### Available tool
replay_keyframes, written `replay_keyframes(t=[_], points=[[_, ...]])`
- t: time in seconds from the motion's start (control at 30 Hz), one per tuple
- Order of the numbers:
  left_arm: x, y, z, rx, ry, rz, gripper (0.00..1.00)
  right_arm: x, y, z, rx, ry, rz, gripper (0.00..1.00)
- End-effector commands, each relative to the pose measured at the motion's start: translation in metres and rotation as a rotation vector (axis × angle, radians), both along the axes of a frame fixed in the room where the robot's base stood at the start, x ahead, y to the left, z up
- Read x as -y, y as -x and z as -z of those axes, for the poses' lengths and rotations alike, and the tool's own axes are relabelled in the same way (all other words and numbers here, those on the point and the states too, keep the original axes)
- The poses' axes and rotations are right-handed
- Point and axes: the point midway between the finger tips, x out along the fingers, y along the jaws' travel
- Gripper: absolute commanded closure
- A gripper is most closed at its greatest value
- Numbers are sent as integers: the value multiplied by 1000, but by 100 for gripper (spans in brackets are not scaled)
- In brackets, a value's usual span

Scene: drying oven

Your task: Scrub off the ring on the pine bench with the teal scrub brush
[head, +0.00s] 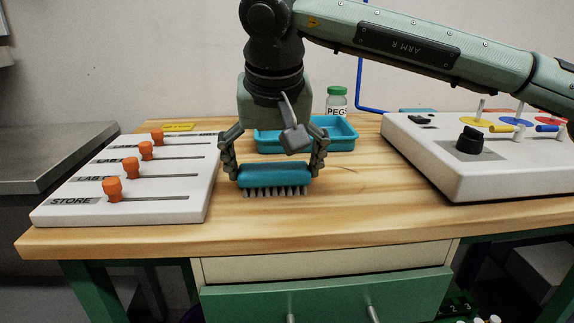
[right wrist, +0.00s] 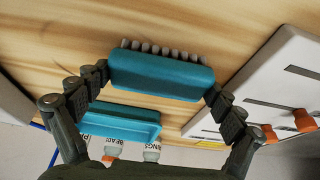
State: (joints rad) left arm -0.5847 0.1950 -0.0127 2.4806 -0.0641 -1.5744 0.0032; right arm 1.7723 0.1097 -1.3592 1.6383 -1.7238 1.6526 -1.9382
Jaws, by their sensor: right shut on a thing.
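My right gripper (head: 273,170) is shut on the teal scrub brush (head: 275,177), its fingers at the two ends of the block. The brush is level with its pale bristles pointing down, over the middle of the pine bench (head: 300,232). I cannot tell whether the bristles touch the wood. In the right wrist view the brush (right wrist: 160,76) sits between both fingers, bristles away from the palm. I cannot make out a ring on the bare wood; the brush and gripper cover part of the bench. My left gripper is not in view.
A white slider panel with orange knobs (head: 113,189) stands at left. A teal tray (head: 340,132) and a green-lidded jar (head: 337,100) are behind the gripper. A white console with a black knob (head: 470,140) stands at right. The bench front is clear.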

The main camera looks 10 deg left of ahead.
Motion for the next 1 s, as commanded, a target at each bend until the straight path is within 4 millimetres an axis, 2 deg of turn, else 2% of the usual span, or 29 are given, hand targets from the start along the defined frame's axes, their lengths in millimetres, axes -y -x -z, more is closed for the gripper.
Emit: replay_keyframes(t=[0.37, 0.83, 1.0], points=[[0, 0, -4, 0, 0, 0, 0, 0, 0, -6, 1, -1, 1, 36], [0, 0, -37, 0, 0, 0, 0, 0, 0, -53, 2, -1, 0, 36], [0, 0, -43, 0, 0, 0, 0, 0, 0, -61, 1, 0, 0, 36]])
